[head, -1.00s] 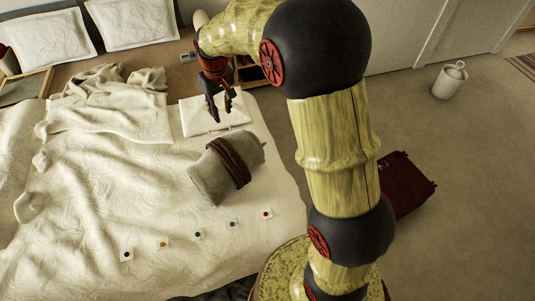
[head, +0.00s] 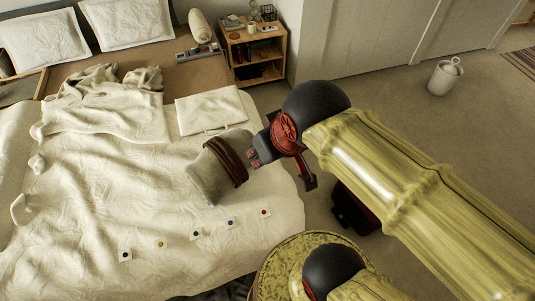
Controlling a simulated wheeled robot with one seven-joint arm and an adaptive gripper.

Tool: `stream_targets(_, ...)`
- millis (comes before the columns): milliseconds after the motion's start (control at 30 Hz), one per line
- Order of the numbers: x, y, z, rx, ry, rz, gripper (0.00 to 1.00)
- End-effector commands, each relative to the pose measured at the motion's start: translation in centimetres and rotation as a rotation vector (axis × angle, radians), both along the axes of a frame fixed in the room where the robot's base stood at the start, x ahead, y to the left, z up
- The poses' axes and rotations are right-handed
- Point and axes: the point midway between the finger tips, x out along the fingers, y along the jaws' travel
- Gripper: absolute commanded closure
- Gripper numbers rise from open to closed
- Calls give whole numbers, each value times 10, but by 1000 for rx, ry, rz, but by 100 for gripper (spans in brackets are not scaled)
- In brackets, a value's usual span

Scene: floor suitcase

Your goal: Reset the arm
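My gripper (head: 284,168), dark and red, is at the right side of the bed in the head view, folded in close to my raised arm. It is foreshortened, so I cannot tell whether its fingers are apart. Nothing shows held in it. The yellow-and-black arm runs from the lower right up to a black joint and hides part of the floor.
The bed (head: 120,225) bears a grey cushion with a brown band (head: 208,172), a folded white cloth (head: 208,108) and several small dotted squares. A dark red suitcase (head: 352,212) lies partly hidden on the floor.

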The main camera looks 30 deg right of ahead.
Motion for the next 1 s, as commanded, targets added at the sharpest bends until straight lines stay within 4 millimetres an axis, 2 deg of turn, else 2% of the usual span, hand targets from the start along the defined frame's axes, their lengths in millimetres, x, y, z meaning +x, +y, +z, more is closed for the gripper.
stream_targets(133, -10, 0, -3, 2, -11, -4, 72)
stream_targets(433, -10, 0, -4, 2, -11, -4, 72)
stream_targets(567, -10, 0, -13, 2, -11, -4, 72)
stream_targets(1000, -10, 0, -94, 2, -10, -4, 72)
